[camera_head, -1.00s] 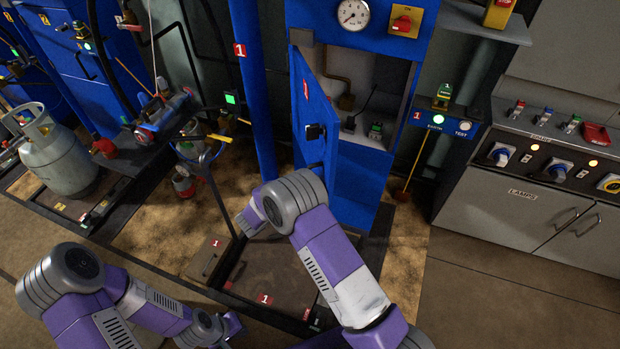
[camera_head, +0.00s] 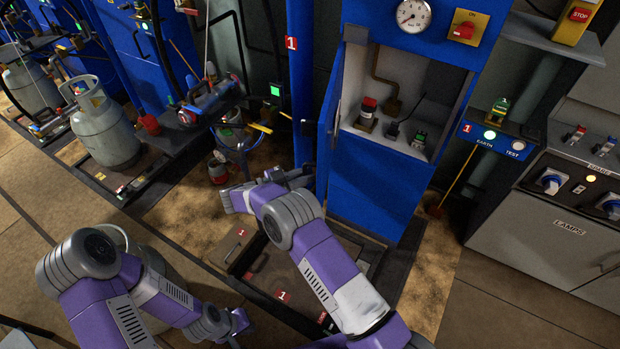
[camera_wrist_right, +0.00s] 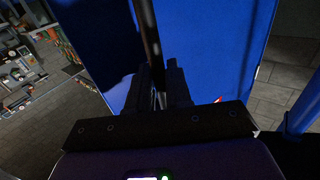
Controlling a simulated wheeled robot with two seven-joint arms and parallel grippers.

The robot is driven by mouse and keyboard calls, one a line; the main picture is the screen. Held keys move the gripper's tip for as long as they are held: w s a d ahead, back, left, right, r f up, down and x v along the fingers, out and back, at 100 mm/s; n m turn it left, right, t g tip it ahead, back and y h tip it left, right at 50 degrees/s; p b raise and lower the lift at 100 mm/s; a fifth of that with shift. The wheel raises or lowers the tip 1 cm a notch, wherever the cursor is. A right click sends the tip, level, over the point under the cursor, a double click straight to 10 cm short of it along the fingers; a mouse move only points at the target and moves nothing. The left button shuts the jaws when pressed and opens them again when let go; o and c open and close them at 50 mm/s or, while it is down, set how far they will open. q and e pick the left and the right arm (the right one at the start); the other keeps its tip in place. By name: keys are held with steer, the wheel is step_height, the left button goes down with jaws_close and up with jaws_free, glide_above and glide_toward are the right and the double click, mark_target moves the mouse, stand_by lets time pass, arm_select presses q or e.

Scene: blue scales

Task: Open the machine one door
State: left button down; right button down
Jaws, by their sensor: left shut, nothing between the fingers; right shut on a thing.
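The machine one door (camera_head: 328,115) is blue and stands swung wide open to the left, seen almost edge-on in the head view. The blue cabinet (camera_head: 372,190) shows its grey interior. In the right wrist view, my right gripper (camera_wrist_right: 158,92) is shut on the dark door handle (camera_wrist_right: 149,40), with the blue door panel (camera_wrist_right: 215,50) behind it. My left gripper (camera_head: 238,324) is shut and empty, low in the head view, well away from the door.
Inside the cabinet are a red-topped part (camera_head: 367,108) and a green switch (camera_head: 419,140). A blue post (camera_head: 301,80) stands left of the door. A gas cylinder (camera_head: 105,130) is at the left. The grey lamps console (camera_head: 540,225) is at the right.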

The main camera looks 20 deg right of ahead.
steer(key=shift+w+a+r+m+g, duration=0.1)
steer(key=shift+w+a+m+g, duration=0.3)
steer(key=shift+w+a+g, duration=0.3)
steer(key=shift+w, duration=0.15)
steer(key=shift+r, duration=0.1)
steer(key=c, duration=1.2)
jaws_free()
steer(key=shift+w, duration=0.1)
steer(key=shift+a+f, duration=0.15)
steer(key=shift+f, duration=0.05)
steer(key=a, duration=0.5)
steer(key=shift+s+a, duration=0.15)
steer(key=shift+s, duration=0.05)
